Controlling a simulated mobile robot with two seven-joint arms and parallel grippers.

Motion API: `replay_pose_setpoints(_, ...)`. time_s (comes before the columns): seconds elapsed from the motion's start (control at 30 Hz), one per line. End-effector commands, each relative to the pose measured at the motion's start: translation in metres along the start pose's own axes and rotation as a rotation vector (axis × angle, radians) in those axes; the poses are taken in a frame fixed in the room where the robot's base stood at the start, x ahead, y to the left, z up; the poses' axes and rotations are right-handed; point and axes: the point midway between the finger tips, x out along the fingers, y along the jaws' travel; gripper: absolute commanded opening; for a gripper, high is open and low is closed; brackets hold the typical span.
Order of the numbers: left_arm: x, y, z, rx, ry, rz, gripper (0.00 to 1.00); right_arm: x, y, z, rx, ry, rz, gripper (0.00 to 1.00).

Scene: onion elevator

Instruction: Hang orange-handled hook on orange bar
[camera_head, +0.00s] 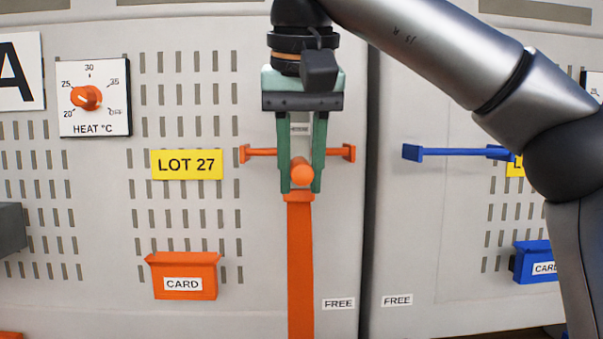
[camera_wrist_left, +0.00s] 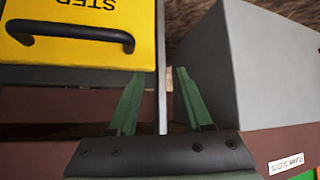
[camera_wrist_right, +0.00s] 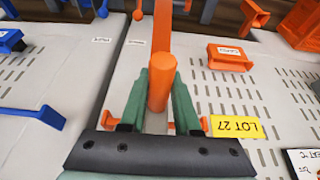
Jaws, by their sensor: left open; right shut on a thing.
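My right gripper (camera_head: 302,180) points down in front of the bar's middle and is shut on the orange handle (camera_head: 302,170). The handle also shows between the fingers in the right wrist view (camera_wrist_right: 158,90). A long orange strip (camera_head: 300,260) hangs straight down below the fingers. The hook's contact with the bar is hidden behind the gripper. My left gripper (camera_wrist_left: 152,98) is open and empty, seen only in its wrist view.
A blue bar (camera_head: 455,152) is on the panel to the right, past a dark vertical gap. An orange card box (camera_head: 184,277) sits lower left and a blue one (camera_head: 533,262) lower right. A yellow step (camera_wrist_left: 80,35) and grey box (camera_wrist_left: 270,65) flank my left gripper.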

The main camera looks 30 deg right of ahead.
Motion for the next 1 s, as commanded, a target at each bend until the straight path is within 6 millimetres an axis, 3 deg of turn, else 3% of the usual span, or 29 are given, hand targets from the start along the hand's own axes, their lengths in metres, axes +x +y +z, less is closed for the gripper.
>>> replay_pose_setpoints(0.23,0.000,0.000,-0.001,0.001,0.001,0.000,0.50,0.008,0.000,-0.019,0.001,-0.002,-0.001,0.00)
replay_pose_setpoints(0.6,0.012,-0.001,0.012,0.001,0.002,0.000,0.50,0.036,0.000,-0.006,-0.002,0.000,-0.001,0.00)
replay_pose_setpoints(1.0,0.015,-0.001,0.015,0.001,0.002,0.000,0.50,0.044,0.000,-0.002,0.000,0.001,-0.001,0.00)
